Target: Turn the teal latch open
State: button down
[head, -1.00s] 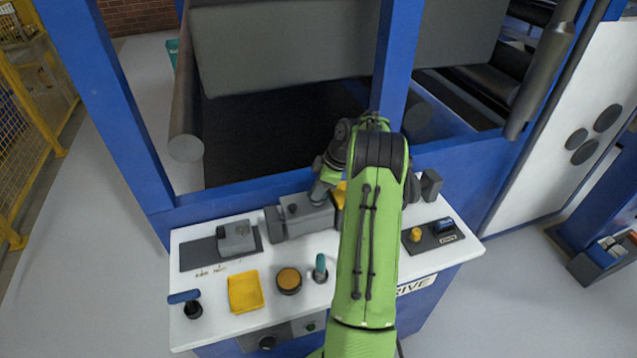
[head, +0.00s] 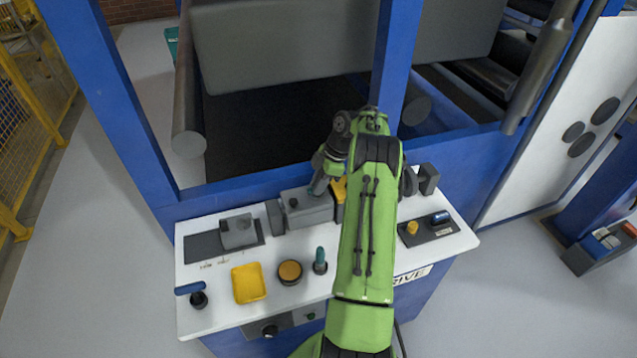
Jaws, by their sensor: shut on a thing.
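My gripper (head: 320,182) is above the right end of a grey box-shaped housing (head: 302,208) at the back of the white console. It is shut on a small teal piece (head: 317,186), seemingly the teal latch, at its fingertips. My gripper and arm hide most of that piece, so its angle is hard to tell. A yellow part (head: 340,187) shows just right of the gripper, partly behind my arm. A separate teal upright handle (head: 320,257) stands in a dark base nearer the front, apart from the gripper.
The white console top (head: 220,275) also bears a yellow tray (head: 248,283), a round orange button (head: 290,271), a blue-handled lever (head: 190,290) and a grey block (head: 238,231). A dark plate with a yellow knob (head: 412,228) lies right of my arm. A blue frame post (head: 391,60) rises behind.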

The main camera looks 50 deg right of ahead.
jog(key=c, duration=1.1)
grip_release()
jog(key=p+v, duration=0.5)
jog(key=v, duration=1)
jog(key=shift+s+d+r, duration=0.1)
jog(key=shift+r, duration=0.3)
